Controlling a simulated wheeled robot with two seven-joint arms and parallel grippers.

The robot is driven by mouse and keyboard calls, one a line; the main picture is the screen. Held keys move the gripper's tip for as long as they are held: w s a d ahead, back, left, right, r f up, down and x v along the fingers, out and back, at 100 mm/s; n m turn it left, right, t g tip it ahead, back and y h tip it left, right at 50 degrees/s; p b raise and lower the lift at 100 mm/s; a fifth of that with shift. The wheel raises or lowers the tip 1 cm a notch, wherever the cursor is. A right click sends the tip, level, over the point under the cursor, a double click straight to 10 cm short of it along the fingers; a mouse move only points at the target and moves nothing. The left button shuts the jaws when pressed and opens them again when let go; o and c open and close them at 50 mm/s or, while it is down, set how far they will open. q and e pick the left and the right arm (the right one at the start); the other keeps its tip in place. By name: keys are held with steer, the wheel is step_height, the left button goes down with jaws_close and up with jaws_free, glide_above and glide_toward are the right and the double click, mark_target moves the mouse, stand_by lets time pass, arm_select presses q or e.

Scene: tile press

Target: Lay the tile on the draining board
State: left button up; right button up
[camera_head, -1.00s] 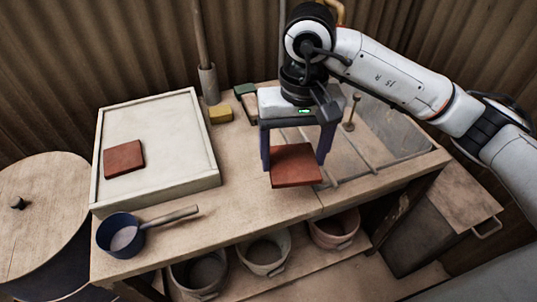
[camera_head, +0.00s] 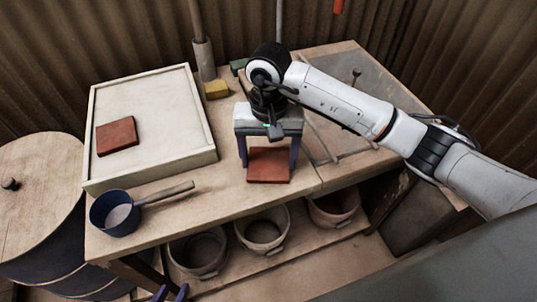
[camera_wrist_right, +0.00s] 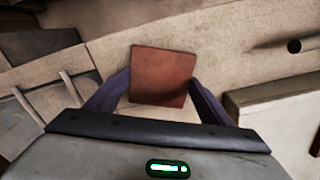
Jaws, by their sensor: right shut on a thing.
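My right gripper (camera_head: 268,160) is shut on a square red tile (camera_head: 269,165). The tile is held about level over the workbench's front middle; its height above the wood is hard to judge. In the right wrist view the tile (camera_wrist_right: 162,76) sits between the two purple fingers. The draining board (camera_head: 190,160), a pale panel with a raised rim, is on the bench to the left of the held tile. Another red tile (camera_head: 117,136) lies on its left part; the rest is bare. The fingertips of my left gripper (camera_head: 171,293) show apart at the bottom edge, empty.
A blue pan (camera_head: 113,218) with a wooden handle stands in front of the draining board. A round wooden-lidded barrel (camera_head: 35,175) is at left. Several pots (camera_head: 263,230) stand on the lower shelf. A grey recessed area (camera_head: 350,90) lies right.

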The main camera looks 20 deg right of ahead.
mark_target(268, 163)
steer(key=shift+f+b, duration=0.2)
steer(key=shift+b, duration=0.1)
steer(key=o, duration=1.2)
steer(key=shift+r, duration=0.1)
step_height(268, 163, up, 12)
steer(key=shift+r, duration=0.15)
